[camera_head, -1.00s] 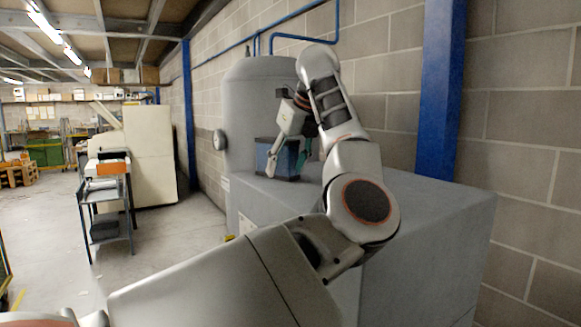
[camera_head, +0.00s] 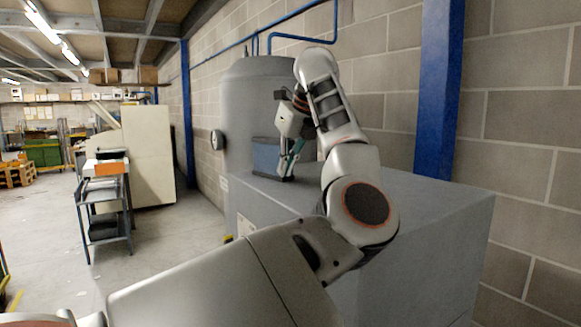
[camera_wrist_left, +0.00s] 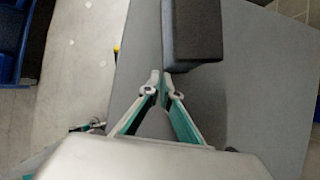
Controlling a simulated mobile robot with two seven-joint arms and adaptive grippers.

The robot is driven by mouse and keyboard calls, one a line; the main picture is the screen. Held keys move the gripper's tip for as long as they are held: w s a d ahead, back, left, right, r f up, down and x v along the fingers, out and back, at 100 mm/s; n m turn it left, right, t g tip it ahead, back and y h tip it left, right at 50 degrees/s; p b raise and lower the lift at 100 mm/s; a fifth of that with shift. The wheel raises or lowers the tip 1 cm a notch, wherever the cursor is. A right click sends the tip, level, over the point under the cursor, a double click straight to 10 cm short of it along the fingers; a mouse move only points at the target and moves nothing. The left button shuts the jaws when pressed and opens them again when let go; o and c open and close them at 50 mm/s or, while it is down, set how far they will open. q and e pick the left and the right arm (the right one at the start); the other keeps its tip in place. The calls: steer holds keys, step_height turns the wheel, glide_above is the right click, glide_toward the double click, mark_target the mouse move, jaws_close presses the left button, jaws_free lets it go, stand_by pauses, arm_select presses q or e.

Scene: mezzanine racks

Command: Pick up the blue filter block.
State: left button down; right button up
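The blue filter block (camera_head: 266,155) stands on the grey cabinet top in front of the tank. In the left wrist view, the block (camera_wrist_left: 192,40) has a dark grey face and a bluish side and reaches the top edge of the picture. My left gripper (camera_head: 289,172) is at the block's right end in the head view, its fingers brought together. In the left wrist view, the gripper's tips (camera_wrist_left: 161,76) nearly meet at the block's near left corner. I see nothing held between them; whether they touch the block is unclear. My right gripper is out of view.
The grey cabinet (camera_head: 420,215) has a clear top to the right of my arm. The grey tank (camera_head: 250,100) with a gauge stands behind the block, by the block wall. A trolley (camera_head: 103,195) stands on the floor at left. A blue bin (camera_wrist_left: 12,45) shows in the wrist view.

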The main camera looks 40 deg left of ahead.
arm_select(q)
steer(key=c, duration=0.6)
jaws_free()
